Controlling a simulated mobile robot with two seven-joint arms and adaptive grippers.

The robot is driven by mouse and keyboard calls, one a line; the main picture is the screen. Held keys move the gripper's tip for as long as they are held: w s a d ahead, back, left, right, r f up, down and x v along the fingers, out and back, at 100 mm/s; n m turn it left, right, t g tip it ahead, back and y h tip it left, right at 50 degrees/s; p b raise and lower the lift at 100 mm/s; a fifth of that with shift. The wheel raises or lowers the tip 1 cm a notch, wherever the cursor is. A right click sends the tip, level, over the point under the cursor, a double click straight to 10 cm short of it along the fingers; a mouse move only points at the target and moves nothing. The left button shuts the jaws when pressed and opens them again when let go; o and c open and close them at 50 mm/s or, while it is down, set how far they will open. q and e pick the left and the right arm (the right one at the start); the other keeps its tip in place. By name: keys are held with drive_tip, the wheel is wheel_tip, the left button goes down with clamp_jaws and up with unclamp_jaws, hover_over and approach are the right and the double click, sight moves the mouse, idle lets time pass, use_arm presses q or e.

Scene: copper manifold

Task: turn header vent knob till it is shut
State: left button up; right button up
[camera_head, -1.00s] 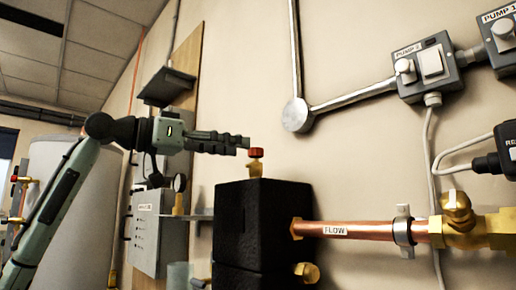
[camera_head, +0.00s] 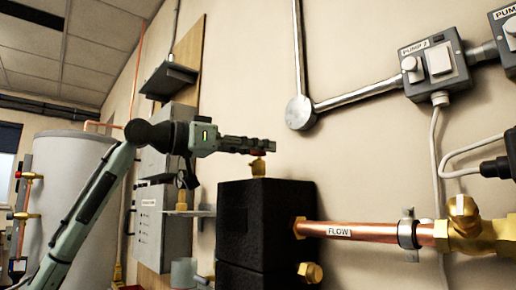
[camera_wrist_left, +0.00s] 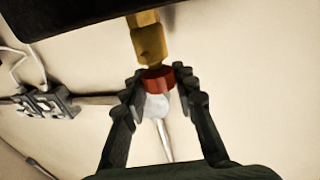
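The red header vent knob (camera_wrist_left: 158,78) sits on the brass vent body (camera_wrist_left: 148,42) in the left wrist view. In the head view the knob (camera_head: 258,152) is mostly hidden behind my fingers, above the brass vent (camera_head: 258,168) on the black insulated header (camera_head: 275,215). My left gripper (camera_head: 264,146) is level with the knob. In the left wrist view its two fingers stand on either side of the knob, open, with a small gap that seems to show on each side. My right gripper is not in view.
A copper pipe labelled FLOW (camera_head: 365,233) runs right from the header to a brass valve (camera_head: 464,225). A pump switch box (camera_head: 436,68) and conduit are on the wall. A grey panel (camera_head: 150,220) and white tank (camera_head: 70,170) stand left. Space above the vent is clear.

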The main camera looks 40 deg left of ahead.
use_arm(q)
clamp_jaws()
drive_tip(key=shift+w+m+g+h, duration=0.1)
drive_tip(key=shift+m+g+h, duration=0.35)
drive_tip(key=shift+h, duration=0.45)
drive_tip(key=shift+m+g+h, duration=0.25)
drive_tip(key=shift+m+h, duration=0.4)
drive_tip(key=shift+h, duration=0.05)
drive_tip(key=m+g+h+p, duration=0.1)
drive_tip(key=m+h, duration=0.1)
drive_tip(key=shift+r+g+h, duration=0.15)
drive_tip(key=shift+g+h, duration=0.15)
drive_tip(key=shift+g, duration=0.1)
drive_tip(key=shift+f+m+g+h, duration=0.2)
drive_tip(key=shift+m+g+h, duration=0.1)
drive_tip(key=o, duration=0.8)
unclamp_jaws()
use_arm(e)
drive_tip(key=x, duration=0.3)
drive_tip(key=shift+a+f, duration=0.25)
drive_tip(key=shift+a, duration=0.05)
use_arm(q)
drive_tip(key=shift+o, duration=0.2)
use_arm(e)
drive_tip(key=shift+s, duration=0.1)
use_arm(q)
drive_tip(key=v, duration=1.2)
